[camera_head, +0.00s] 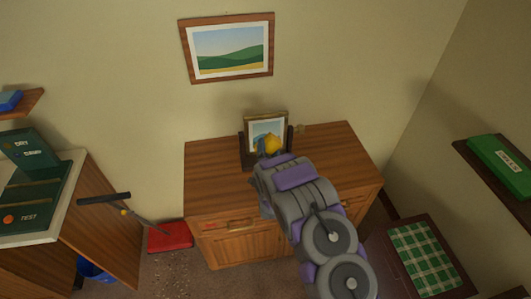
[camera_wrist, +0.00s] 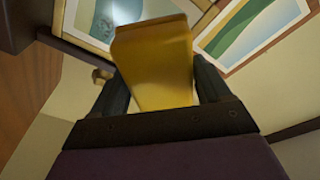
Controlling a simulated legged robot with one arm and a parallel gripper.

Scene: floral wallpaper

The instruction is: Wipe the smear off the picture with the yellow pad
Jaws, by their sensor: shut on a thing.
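My gripper (camera_head: 266,156) is shut on the yellow pad (camera_head: 272,144) and holds it up at the front of a small framed picture (camera_head: 251,124). This picture stands in a dark holder (camera_head: 246,155) on the wooden cabinet. In the wrist view the yellow pad (camera_wrist: 155,65) sits between the two fingers (camera_wrist: 160,88) and covers part of the small picture (camera_wrist: 88,20). A pale blurred patch (camera_wrist: 124,10) shows on that picture; I cannot tell whether it is smear or glare. I cannot tell whether the pad touches the picture.
A landscape picture (camera_head: 228,50) hangs on the wall above the wooden cabinet (camera_head: 215,165). A small knob-like thing (camera_head: 299,128) is right of the holder. A green box (camera_head: 497,163) lies on the right shelf. The cabinet top is clear on both sides.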

